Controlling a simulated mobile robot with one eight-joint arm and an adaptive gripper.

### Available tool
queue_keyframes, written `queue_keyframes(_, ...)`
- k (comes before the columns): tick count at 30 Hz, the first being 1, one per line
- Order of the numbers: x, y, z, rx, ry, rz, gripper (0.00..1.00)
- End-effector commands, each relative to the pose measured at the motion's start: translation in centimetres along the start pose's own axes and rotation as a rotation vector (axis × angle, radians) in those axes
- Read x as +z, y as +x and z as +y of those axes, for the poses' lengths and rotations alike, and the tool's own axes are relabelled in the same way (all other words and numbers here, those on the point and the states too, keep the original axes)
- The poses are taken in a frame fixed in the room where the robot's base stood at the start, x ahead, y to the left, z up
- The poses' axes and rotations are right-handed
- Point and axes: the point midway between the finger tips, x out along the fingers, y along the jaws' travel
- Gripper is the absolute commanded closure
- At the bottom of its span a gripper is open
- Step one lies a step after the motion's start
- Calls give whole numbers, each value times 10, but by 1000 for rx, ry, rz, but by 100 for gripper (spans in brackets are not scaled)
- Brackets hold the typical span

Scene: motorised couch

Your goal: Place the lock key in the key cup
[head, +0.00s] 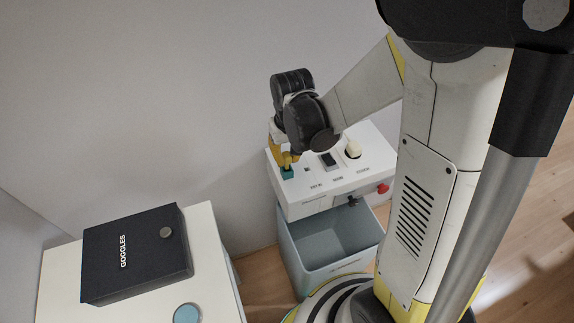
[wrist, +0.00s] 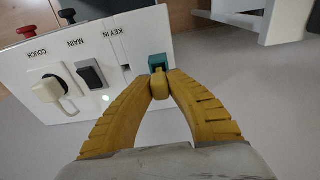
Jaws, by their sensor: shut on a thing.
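The teal key cup (head: 288,173) sits at the left corner of the white control panel. It also shows in the wrist view (wrist: 157,61), just beyond my fingertips. My gripper (head: 281,157) is over that corner, its yellow fingers closing to a point in the wrist view (wrist: 160,84). It is shut on the small yellow lock key (wrist: 160,88), of which only the head shows between the fingertips. The key is at the cup's opening; its lower part is hidden, so I cannot tell how deep it sits.
The panel (head: 315,184) carries a black switch (wrist: 89,77), a cream knob (wrist: 48,90), a lit green lamp and a red knob (head: 383,188). An open grey bin (head: 330,270) is below. A dark goggles box (head: 137,255) lies on the white table (head: 222,285) at left.

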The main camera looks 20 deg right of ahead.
Motion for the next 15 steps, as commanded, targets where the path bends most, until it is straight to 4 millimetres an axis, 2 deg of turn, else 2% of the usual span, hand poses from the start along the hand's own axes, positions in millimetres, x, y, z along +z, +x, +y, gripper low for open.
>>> queue_keyframes(1,2,13,0,0,0,0,100)
queue_keyframes(4,3,27,0,0,0,0,100)
queue_keyframes(15,4,30,0,0,0,0,100)
